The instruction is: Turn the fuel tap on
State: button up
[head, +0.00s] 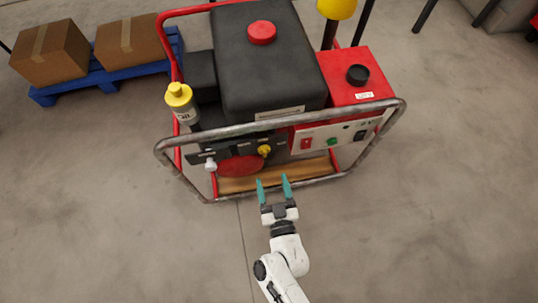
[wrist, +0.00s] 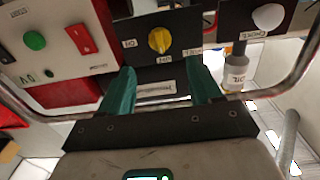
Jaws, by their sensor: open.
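The yellow tap knob (head: 264,150) sits on a dark panel on the front of the generator. In the wrist view the yellow knob (wrist: 161,40) shows on its black plate with small white labels around it, and its grip looks about upright in that picture. The lettering there is too small to read surely. My gripper (head: 272,182) is open and empty, in front of and below the knob. In the wrist view its teal fingers (wrist: 161,80) stand either side of the knob's line, apart from it.
A metal guard rail (head: 270,125) crosses the generator front above the knob. A white knob (head: 210,164) is left of it; a switch panel (head: 330,137) is right. A yellow-capped bottle (head: 183,105) stands at the left corner. The floor in front is clear.

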aim_at(265, 154)
jog(key=b+x, duration=0.1)
jog(key=x, duration=0.8)
jog(key=shift+s, duration=0.1)
jog(key=c, duration=1)
